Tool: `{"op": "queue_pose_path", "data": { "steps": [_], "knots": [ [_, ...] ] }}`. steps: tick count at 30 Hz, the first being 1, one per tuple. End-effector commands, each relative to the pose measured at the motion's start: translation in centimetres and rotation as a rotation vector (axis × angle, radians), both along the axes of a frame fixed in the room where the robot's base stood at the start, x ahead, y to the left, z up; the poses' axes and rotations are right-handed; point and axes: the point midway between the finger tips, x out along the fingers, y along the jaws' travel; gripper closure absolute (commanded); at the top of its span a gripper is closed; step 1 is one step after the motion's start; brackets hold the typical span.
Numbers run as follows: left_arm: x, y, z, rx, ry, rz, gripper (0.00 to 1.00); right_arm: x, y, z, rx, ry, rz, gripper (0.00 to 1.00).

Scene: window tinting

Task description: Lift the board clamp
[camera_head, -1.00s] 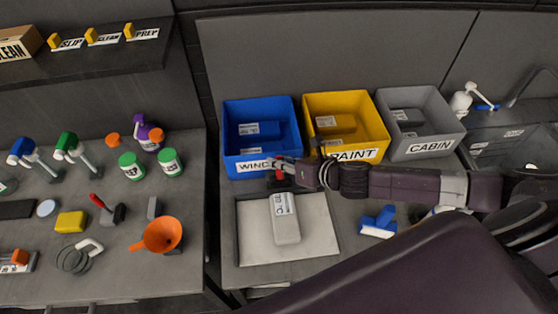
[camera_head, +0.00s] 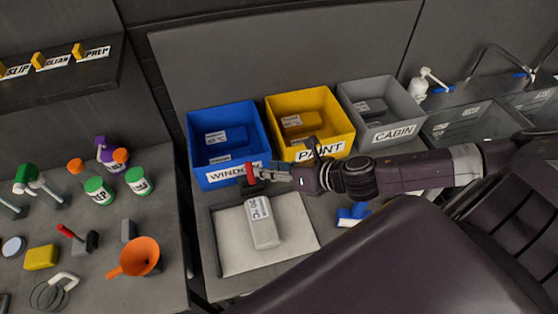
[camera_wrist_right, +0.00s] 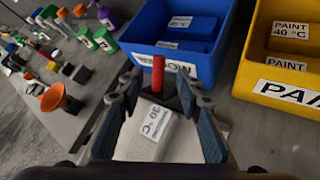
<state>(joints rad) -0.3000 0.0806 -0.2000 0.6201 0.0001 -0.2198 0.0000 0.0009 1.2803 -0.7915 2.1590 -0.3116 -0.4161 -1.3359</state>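The board clamp, with its upright red handle (camera_head: 249,173) and dark base, is at the far edge of the pale board (camera_head: 232,262). The red handle also shows in the wrist view (camera_wrist_right: 158,76). My right gripper (camera_head: 268,174) reaches the clamp from the right in the head view. In the wrist view its fingers (camera_wrist_right: 160,98) are spread, with the clamp between the tips. I cannot see clear contact on both sides. The clamp's underside is hidden. A grey labelled block (camera_head: 264,230) lies on the board. My left gripper is not in view.
Blue (camera_head: 222,172), yellow (camera_head: 330,135) and grey (camera_head: 395,125) bins stand behind the board. A blue-and-white tool (camera_head: 351,215) lies to its right. The left bench holds bottles, an orange funnel (camera_head: 137,257) and a yellow sponge (camera_head: 40,257).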

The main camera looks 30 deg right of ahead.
Motion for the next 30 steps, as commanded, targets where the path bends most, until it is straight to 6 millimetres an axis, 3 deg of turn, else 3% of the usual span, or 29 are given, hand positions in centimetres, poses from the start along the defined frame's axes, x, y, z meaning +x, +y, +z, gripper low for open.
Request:
{"op": "queue_pose_path", "data": {
  "steps": [3,11,30],
  "knots": [
    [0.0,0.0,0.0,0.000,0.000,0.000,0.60,-1.3,-0.6,0.7,-0.004,0.003,0.002,0.67],
    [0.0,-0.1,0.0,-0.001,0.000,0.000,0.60,-2.7,-1.2,1.8,-0.001,0.001,0.003,0.67],
    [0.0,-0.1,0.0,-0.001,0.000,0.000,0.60,-2.8,-1.2,2.0,0.001,-0.001,0.003,0.67]
  ]
}}
